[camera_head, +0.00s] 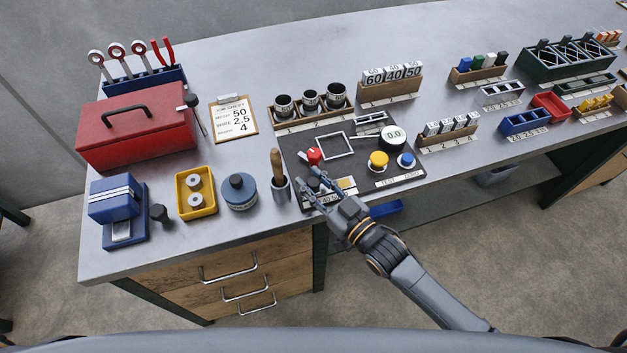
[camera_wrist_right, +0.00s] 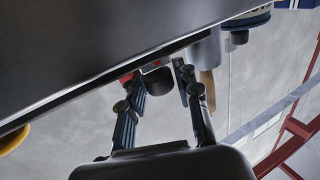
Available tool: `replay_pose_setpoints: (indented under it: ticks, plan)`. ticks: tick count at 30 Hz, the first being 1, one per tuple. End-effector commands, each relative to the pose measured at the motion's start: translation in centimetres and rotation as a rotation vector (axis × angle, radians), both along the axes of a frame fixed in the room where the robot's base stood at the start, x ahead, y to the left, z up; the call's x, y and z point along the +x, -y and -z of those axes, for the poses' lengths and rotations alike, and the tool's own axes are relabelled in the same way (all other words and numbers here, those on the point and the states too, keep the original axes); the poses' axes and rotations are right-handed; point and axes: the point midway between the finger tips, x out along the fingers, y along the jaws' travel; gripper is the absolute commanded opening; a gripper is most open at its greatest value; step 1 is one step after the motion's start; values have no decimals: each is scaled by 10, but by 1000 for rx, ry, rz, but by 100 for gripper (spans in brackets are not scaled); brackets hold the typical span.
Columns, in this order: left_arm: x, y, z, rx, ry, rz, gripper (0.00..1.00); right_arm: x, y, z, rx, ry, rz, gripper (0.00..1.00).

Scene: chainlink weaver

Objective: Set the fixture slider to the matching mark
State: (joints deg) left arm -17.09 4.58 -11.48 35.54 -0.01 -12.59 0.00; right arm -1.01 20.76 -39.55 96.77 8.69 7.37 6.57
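The fixture is a dark panel (camera_head: 365,150) on the bench, with a red knob (camera_head: 314,156), a yellow button, a blue button and a round display reading 0.0. A dark slider knob (camera_head: 313,184) sits at its front left beside a partly hidden numbered scale strip (camera_head: 326,199). My right gripper (camera_head: 309,178) is at this knob with its fingers apart. In the right wrist view, the dark knob (camera_wrist_right: 157,82) shows between the open fingers (camera_wrist_right: 156,72); contact cannot be told. The slider's exact mark is hidden. The job sheet (camera_head: 233,116) reads mesh 50, wire 2.5 and 4. My left gripper is out of view.
A blue round tin (camera_head: 239,190) and a yellow tray (camera_head: 196,194) lie farther left. Number blocks (camera_head: 391,84) stand behind the panel. The bench's front edge runs below my gripper.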

Motion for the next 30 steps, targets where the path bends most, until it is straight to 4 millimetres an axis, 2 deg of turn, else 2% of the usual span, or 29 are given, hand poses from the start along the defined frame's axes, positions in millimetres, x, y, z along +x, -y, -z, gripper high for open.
replay_pose_setpoints:
  ticks: [1, 3, 4, 10, 16, 19, 28, 29, 30]
  plan:
    - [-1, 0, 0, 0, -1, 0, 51, 0, 0, 0, 0, 0, 0, 15]
    - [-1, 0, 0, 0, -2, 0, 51, 0, 0, 0, 0, 0, 0, 1]
    - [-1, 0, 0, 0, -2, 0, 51, 0, 0, 0, 0, 0, 0, 0]
    - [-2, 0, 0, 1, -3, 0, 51, 0, 2, 0, -1, 0, 0, 0]
    - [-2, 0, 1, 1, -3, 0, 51, 10, 32, 1, -6, 1, 1, 0]
    - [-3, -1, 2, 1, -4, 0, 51, 13, 41, 1, -4, 1, 0, 0]
    - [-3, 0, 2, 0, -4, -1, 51, 13, 42, 1, -1, -2, -1, 0]
    - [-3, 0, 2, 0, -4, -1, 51, 13, 42, 1, 0, -3, -1, 31]
    - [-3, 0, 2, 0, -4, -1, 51, 13, 42, 1, 0, -3, -1, 39]
